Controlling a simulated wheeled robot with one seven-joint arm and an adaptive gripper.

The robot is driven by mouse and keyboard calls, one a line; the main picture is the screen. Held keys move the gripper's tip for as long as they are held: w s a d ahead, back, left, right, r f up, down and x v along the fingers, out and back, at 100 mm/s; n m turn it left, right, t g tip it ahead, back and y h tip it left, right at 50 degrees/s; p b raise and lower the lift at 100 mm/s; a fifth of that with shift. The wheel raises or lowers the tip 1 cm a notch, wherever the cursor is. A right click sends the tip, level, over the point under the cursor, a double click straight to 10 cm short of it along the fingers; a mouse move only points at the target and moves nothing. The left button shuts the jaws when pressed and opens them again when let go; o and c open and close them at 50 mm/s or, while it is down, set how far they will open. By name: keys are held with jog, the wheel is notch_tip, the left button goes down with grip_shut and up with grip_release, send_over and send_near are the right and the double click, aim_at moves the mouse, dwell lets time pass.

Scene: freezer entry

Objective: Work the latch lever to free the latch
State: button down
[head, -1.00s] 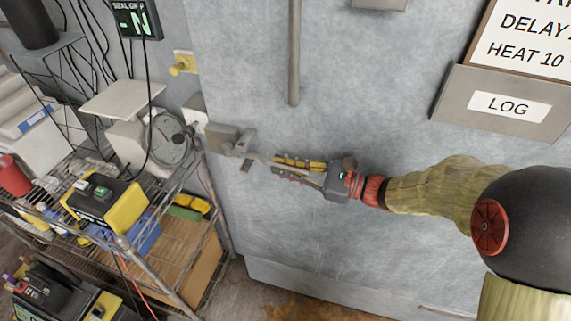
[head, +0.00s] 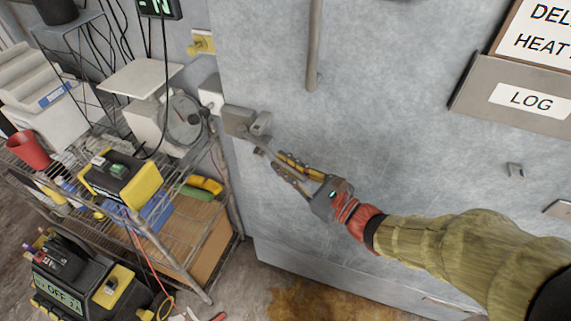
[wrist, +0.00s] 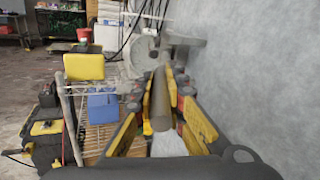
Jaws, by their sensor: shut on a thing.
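The latch lever (head: 268,147) is a grey rod. It runs from the grey latch block (head: 239,121) at the left edge of the pale freezer door, slanting down and right. My gripper (head: 279,162) has its yellow-padded fingers closed around the lever. In the wrist view the lever (wrist: 161,103) lies lengthwise between both fingers (wrist: 160,95), its rounded end toward the camera. The grey latch hardware (wrist: 186,48) shows beyond the fingertips, close to the door. The lever's pivot is too small to make out clearly.
The freezer door (head: 390,120) fills the right side, with a vertical bar handle (head: 314,45) above and a LOG holder (head: 520,98) at right. A wire rack (head: 190,265) with equipment stands close at left. The door face below my arm is clear.

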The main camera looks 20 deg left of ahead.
aim_at(308, 182)
jog(key=c, duration=1.8)
grip_release()
jog(key=shift+w+r, duration=0.1)
jog(key=shift+r, duration=0.15)
jog(key=shift+f, duration=0.1)
jog(key=v, duration=1.2)
